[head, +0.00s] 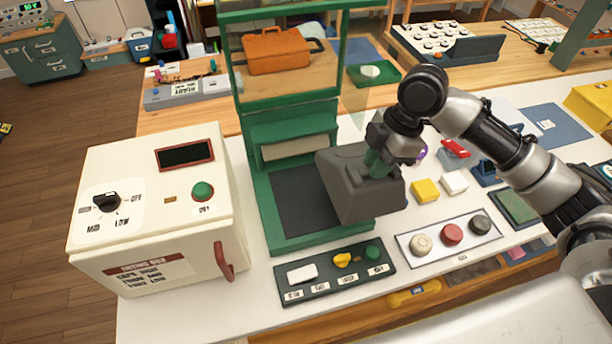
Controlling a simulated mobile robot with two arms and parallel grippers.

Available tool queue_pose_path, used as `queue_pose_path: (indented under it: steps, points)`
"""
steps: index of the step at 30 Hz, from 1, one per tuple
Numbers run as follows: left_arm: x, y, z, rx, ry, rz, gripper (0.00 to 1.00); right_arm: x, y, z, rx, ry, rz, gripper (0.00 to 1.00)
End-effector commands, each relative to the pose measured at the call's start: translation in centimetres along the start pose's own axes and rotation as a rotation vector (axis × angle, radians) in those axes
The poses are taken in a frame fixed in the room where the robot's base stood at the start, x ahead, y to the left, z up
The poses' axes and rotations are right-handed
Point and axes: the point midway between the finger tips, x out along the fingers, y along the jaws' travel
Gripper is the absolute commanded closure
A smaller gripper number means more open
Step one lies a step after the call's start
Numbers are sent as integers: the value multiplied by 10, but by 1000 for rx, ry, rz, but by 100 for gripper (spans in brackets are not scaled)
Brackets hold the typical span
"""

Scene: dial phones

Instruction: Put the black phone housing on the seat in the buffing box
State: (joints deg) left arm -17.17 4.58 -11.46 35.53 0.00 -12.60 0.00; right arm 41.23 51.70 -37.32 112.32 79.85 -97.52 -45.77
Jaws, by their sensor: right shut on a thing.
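The dark grey-black phone housing (350,192) hangs tilted at the right front of the green-framed box (259,190), which looks like the buffing box. My right gripper (378,163) is shut on the housing near its upper right side. The housing overlaps the right edge of the dark floor pad (298,208) inside the box. I cannot tell whether it touches the pad or the frame. A seat shape is not clear; the housing hides part of the pad. My left gripper is not in view.
A cream box (150,215) with a dial and red handle stands close on the left. A dark button panel (335,272) lies in front, and a light tray with three round pieces (450,237) lies to the right. Small yellow (425,190) and white blocks lie near my right arm.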

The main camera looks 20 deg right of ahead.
Motion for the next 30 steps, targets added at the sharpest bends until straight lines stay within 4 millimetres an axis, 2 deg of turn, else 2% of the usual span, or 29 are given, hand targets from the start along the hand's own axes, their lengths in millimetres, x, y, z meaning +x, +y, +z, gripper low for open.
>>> queue_pose_path:
  steps: [5, 15, 21, 30]
  points:
    - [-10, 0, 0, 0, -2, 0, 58, 20, 18, -20, -3, 7, -1, 100]
    - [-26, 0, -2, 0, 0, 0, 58, 78, 64, -59, -1, 3, 1, 100]
    - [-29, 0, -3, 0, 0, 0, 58, 92, 72, -65, -1, 1, 1, 100]
    - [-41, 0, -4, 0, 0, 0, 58, 128, 72, -54, 0, 0, 0, 100]
